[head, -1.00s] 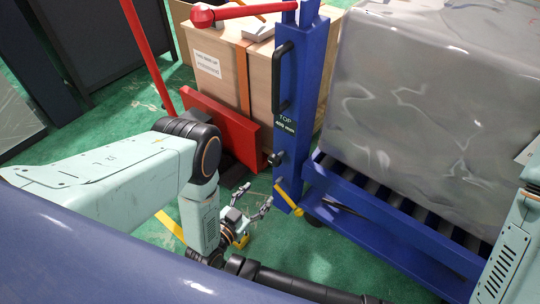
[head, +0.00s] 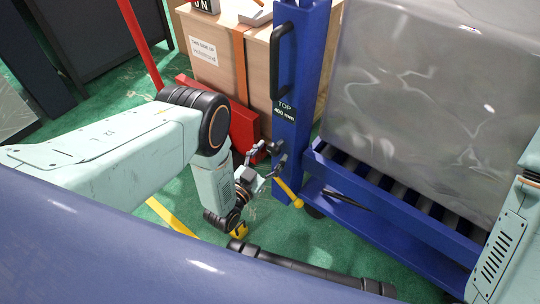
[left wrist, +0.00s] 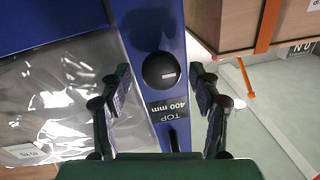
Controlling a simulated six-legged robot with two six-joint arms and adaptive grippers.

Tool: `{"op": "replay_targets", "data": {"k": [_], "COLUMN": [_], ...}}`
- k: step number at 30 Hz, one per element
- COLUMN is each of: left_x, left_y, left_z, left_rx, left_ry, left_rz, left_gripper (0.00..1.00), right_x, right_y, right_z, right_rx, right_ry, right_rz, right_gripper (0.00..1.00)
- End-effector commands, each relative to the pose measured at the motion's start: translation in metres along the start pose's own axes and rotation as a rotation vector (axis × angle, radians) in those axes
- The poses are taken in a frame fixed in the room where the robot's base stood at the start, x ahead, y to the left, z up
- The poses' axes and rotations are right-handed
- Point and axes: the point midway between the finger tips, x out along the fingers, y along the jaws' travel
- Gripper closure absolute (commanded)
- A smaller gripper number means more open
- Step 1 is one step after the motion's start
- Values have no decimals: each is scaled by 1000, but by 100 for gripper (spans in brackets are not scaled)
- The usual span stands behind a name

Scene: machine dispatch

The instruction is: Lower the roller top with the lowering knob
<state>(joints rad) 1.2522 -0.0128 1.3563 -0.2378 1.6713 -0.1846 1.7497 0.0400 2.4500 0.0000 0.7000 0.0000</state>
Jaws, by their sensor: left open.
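The lowering knob is a round black knob (left wrist: 161,70) on the blue post (left wrist: 152,25) in the left wrist view. In the head view the post (head: 300,75) stands upright, and the knob is hard to tell apart from the fingertips. My left gripper (head: 270,154) is open beside the post, and its fingers show in the left wrist view (left wrist: 161,88) to either side of the knob, not closed on it. The roller top (head: 392,218) is a blue frame with dark rollers. A grey wrapped load (head: 430,100) sits on it. My right gripper is out of view.
A "TOP 400 mm" label (head: 285,107) and a black handle (head: 281,60) are on the post. A yellow lever (head: 288,191) sticks out low beside it. A wooden crate (head: 215,65) and a red panel (head: 245,130) stand behind.

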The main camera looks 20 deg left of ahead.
Motion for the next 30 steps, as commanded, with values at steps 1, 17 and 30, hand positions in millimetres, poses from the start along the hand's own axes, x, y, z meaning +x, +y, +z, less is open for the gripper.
{"op": "replay_targets", "data": {"k": [1, 17, 30], "left_x": [3, 6, 6], "left_y": [0, -2, -2], "left_z": [0, 0, 0], "left_rx": [0, 0, 0], "left_ry": [0, 0, -1], "left_rz": [0, -1, -1], "left_gripper": [37, 59, 91], "right_x": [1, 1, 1], "right_y": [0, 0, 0], "right_z": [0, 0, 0], "right_rx": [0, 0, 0], "right_ry": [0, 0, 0], "right_rz": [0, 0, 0], "right_gripper": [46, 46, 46]}}
